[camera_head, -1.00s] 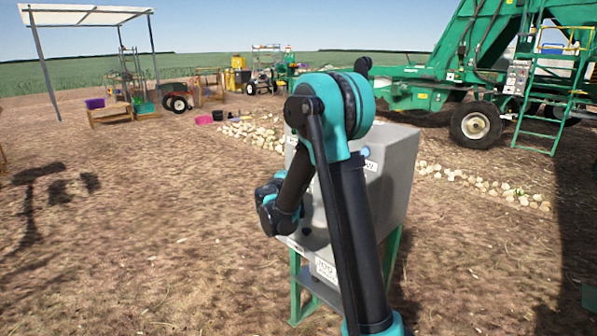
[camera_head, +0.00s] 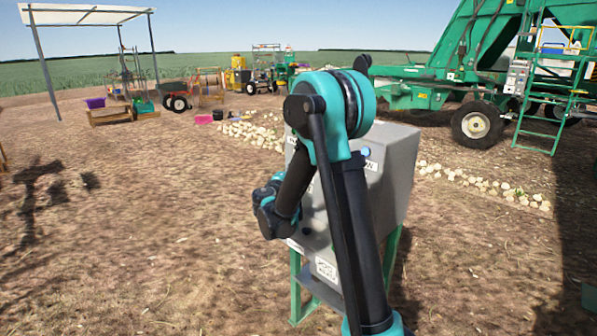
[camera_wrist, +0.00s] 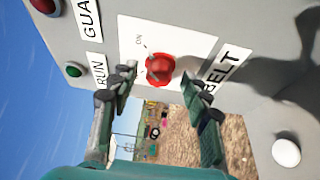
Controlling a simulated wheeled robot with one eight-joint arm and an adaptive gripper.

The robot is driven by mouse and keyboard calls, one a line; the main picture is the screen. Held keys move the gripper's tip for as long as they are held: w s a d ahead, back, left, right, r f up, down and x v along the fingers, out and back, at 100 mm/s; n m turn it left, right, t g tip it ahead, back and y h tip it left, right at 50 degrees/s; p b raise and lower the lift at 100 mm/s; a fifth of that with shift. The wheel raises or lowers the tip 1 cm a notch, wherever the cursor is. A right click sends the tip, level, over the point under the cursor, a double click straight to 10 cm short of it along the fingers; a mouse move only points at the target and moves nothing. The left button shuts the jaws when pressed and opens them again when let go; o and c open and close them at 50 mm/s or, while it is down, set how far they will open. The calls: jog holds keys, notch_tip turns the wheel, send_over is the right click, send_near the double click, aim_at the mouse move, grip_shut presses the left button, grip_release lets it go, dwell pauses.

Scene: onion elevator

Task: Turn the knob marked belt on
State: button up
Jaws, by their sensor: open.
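The red knob (camera_wrist: 161,69) sits on a white plate marked ON, beside the label BELT (camera_wrist: 228,70), on the face of a grey control box. My gripper (camera_wrist: 157,80) is open, with one finger to each side of the knob in the wrist view. I cannot tell whether either finger touches the knob. In the head view the grey control box (camera_head: 398,165) stands on green legs, partly behind my arm. The knob and my fingertips are hidden there.
A green button (camera_wrist: 75,69) by a RUN label, a red button (camera_wrist: 46,6) and a white button (camera_wrist: 286,152) are on the same panel. Onions (camera_head: 250,131) lie in a row behind the box. A green machine (camera_head: 440,90) stands back right; open ground lies left.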

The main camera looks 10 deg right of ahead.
jog(key=v, duration=1)
jog(key=shift+s, duration=0.2)
jog(key=s+d+f+m+g+y, duration=0.2)
jog(key=s+d+f+m+g, duration=0.6)
jog(key=s+d, duration=0.55)
jog(key=s+a+f+m+g+y, duration=0.1)
jog(key=s+a+f+y, duration=0.1)
jog(key=s+f, duration=0.3)
jog(key=s+a+f+m+g+y, duration=0.2)
jog(key=s+f+y, duration=0.3)
jog(key=s, duration=0.7)
jog(key=shift+s+f+m+y, duration=0.15)
jog(key=shift+f+m+y, duration=0.05)
jog(key=shift+m+y, duration=0.1)
